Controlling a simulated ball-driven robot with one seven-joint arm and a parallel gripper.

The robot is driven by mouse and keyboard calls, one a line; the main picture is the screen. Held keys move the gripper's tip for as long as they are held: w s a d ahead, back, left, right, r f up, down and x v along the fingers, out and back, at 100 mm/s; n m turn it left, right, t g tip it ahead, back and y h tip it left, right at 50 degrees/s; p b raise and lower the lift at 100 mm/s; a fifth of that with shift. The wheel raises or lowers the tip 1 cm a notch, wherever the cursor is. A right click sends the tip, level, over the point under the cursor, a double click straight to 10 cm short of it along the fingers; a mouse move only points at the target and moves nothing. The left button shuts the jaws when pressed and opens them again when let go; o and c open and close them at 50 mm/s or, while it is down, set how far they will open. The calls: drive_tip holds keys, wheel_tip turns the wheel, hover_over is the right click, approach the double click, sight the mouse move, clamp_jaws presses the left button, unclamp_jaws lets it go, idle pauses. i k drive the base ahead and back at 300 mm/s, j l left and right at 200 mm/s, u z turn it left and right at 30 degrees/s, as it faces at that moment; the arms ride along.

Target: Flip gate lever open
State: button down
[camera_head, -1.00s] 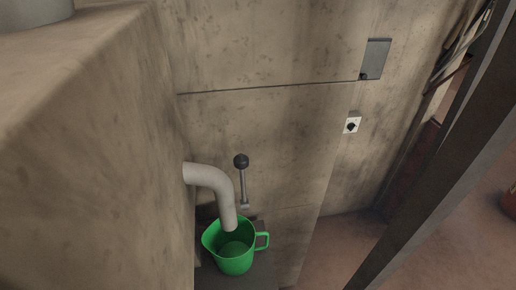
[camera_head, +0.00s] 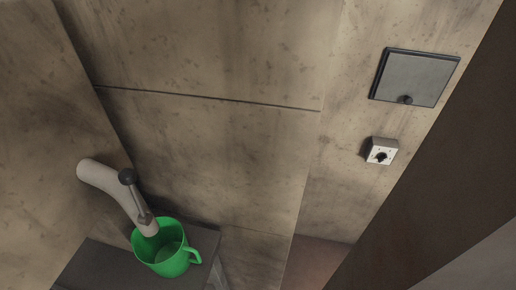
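The gate lever (camera_head: 137,196) is a short grey metal rod with a black ball knob at its upper end. It stands at the lower left of the head view, knob up, and overlaps the curved pipe in the picture. The pale pipe (camera_head: 98,175) comes out of the left wall and bends down toward a green jug (camera_head: 168,262). The jug stands upright under the pipe mouth, its handle to the right. My gripper is not in view.
The jug stands on a dark ledge (camera_head: 88,264). A grey hatch (camera_head: 414,78) with a black knob and a small white box with a black rotary switch (camera_head: 381,151) are on the wall at right. A dark upright surface (camera_head: 440,150) closes off the right side.

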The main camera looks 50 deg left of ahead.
sight(128, 176)
drive_tip(key=i+l, duration=0.95)
drive_tip(key=i, duration=0.15)
drive_tip(key=i+l, duration=1)
drive_tip(key=u, duration=2)
drive_tip(key=i+l, duration=0.05)
